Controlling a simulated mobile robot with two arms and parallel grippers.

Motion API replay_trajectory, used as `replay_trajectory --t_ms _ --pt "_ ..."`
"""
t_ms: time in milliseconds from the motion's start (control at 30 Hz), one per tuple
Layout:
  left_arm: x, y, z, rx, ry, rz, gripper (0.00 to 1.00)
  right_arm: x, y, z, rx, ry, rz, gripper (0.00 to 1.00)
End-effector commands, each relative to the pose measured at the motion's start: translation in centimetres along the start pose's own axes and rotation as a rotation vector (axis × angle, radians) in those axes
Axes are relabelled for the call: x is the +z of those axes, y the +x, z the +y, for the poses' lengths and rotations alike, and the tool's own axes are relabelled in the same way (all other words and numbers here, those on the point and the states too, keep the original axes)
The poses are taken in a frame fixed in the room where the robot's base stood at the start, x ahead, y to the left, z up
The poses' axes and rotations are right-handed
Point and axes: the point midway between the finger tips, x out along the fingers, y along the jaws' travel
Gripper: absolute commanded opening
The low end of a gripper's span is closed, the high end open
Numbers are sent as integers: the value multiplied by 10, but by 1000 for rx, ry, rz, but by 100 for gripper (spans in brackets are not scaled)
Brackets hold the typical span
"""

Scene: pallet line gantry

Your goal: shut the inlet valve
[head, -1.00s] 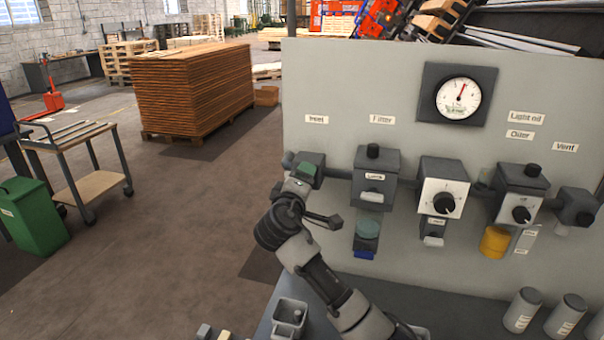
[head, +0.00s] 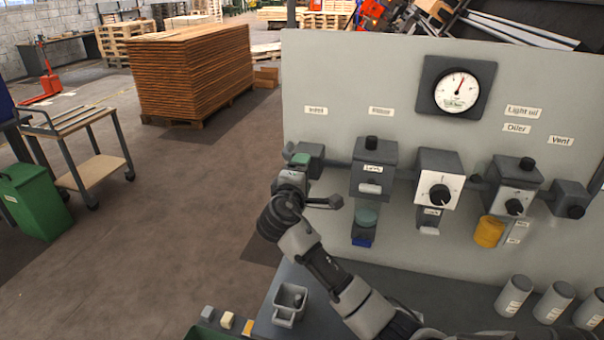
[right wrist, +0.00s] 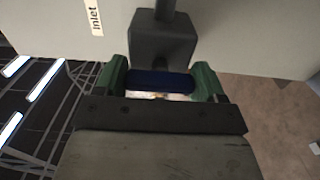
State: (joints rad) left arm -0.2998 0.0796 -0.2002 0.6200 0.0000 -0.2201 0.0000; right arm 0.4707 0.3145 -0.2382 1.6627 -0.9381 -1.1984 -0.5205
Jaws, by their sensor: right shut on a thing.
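The inlet valve is a dark grey block (head: 314,155) at the left end of the panel's pipe row, below the label "Inlet". It also shows at the top of the right wrist view (right wrist: 163,38). In that view its dark blue handle (right wrist: 160,79) lies crosswise between the green fingers of my right gripper (right wrist: 160,88), which is shut on it. In the head view my right gripper (head: 298,166) is at the valve's near left side and hides the handle. My left gripper is not in view.
The grey panel (head: 330,80) carries a round gauge (head: 459,87), a filter unit (head: 372,165), two dial boxes and a vent block (head: 570,199). A small grey bin (head: 289,303) and several canisters (head: 554,302) stand on the bench below.

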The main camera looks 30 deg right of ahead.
Motion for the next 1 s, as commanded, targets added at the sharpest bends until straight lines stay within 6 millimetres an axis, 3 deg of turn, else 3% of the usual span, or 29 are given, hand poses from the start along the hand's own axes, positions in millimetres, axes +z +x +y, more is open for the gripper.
replay_trajectory --t_ms 100,133,300,667,1000 --pt "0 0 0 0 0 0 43 0 0 -1 -1 -6 1 47" --pt "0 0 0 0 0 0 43 0 0 -1 -1 -6 1 73" --pt "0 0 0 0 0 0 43 0 0 -1 -1 -4 1 96" --pt "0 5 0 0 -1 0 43 -1 -9 -2 0 0 3 96" --pt "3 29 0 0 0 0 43 -1 -74 -5 -1 2 4 96"
